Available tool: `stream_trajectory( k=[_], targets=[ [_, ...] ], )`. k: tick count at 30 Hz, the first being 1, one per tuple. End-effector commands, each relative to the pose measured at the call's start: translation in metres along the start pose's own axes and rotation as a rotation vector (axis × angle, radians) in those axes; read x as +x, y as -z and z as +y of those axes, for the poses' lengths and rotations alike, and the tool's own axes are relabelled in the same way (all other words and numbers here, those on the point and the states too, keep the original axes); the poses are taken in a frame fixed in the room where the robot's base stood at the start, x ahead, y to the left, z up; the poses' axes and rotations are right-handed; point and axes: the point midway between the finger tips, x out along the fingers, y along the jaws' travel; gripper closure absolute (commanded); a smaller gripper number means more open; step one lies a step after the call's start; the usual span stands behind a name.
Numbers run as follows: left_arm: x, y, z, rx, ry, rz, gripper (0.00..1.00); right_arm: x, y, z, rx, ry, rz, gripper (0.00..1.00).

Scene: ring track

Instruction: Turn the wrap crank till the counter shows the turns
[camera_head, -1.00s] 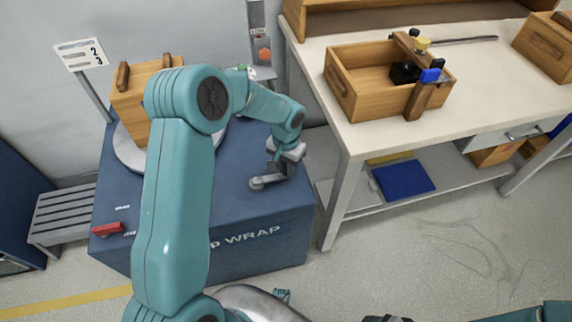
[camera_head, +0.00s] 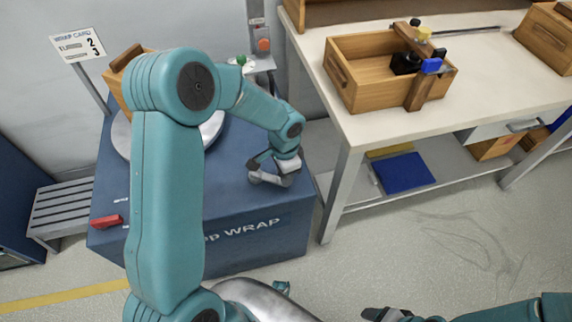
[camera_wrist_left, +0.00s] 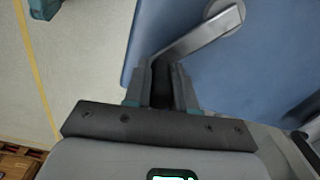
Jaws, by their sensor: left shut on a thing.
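The blue wrap machine (camera_head: 225,215) stands at left, with a metal crank (camera_head: 256,177) on its top near the right edge. My left gripper (camera_head: 277,166) is shut on the crank handle. I cannot make out a separate turn counter. My right gripper (camera_head: 383,314) shows at the bottom edge, away from the machine; its opening is unclear.
A wooden box (camera_head: 121,82) sits on the round turntable (camera_head: 122,140), partly behind my left arm. A red switch (camera_head: 106,221) is at the machine's front left. The workbench (camera_head: 370,128) at right bears an open wooden crate (camera_head: 345,88). Floor in front is clear.

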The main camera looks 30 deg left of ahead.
Motion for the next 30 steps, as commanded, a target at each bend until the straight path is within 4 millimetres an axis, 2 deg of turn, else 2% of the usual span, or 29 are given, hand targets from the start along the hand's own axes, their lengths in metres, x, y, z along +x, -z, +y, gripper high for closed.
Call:
stream_trajectory(
  k=[3, 13, 24, 30],
  targets=[
    [0.000, -0.009, 0.010, 0.110, -0.008, -0.004, 1.00, -0.001, 0.000, 0.000, 0.000, 0.000, 0.000, 0.32],
    [0.000, -0.033, 0.024, 0.423, -0.008, -0.002, 1.00, -0.006, 0.000, -0.002, 0.000, 0.000, 0.000, 0.32],
    [0.000, -0.062, 0.029, 0.735, -0.008, -0.003, 1.00, -0.013, 0.000, -0.005, 0.000, 0.000, 0.000, 0.32],
    [0.001, -0.072, 0.029, 0.819, -0.008, -0.004, 1.00, -0.014, 0.000, -0.005, 0.000, 0.000, 0.000, 0.32]
  ],
)
